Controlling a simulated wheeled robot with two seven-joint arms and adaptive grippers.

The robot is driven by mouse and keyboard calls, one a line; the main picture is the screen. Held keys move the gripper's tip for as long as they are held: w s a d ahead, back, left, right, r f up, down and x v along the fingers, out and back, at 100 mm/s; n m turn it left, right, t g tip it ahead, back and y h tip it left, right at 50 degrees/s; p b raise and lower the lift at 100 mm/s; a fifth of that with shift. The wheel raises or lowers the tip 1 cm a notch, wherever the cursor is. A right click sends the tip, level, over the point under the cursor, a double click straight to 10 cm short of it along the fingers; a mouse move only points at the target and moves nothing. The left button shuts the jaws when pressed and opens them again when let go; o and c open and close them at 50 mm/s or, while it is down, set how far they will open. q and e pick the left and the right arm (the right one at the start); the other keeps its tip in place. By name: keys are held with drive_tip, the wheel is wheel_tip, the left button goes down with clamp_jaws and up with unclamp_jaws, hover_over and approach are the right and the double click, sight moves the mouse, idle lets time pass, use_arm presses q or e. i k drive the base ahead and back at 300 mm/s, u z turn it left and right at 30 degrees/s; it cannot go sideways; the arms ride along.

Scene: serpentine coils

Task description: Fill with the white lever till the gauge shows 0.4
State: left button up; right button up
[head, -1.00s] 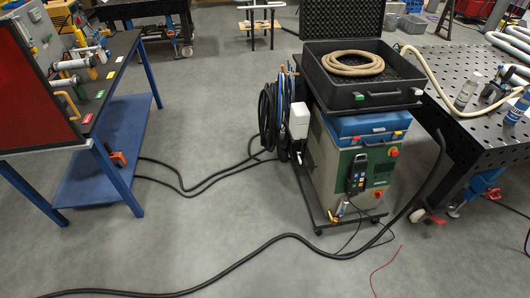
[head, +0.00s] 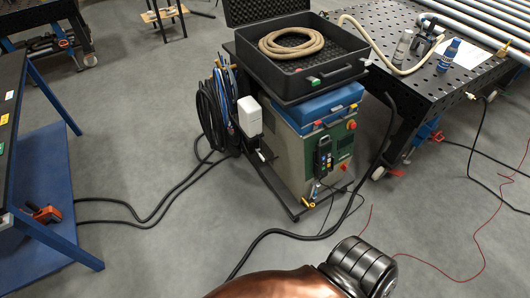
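I cannot make out a white lever or a gauge in the head view. A dark fitting (head: 428,41) stands on the perforated table between a clear bottle (head: 403,45) and a blue bottle (head: 448,55); it is too small to tell its parts. A tan hose (head: 377,45) runs over the table edge there, and a coil of similar hose (head: 291,44) lies in the black case. Neither gripper is in view. A copper and black part of my own arm shows at the bottom edge.
A green and blue machine (head: 318,150) on a cart stands in the middle, with the open black case (head: 318,82) on top. The perforated table (head: 400,80) is at the right, a blue bench (head: 40,165) at the left.

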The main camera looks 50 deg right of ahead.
sight(258, 150)
drive_tip(key=z, duration=0.75)
drive_tip(key=i, duration=0.9)
drive_tip(key=z, duration=0.95)
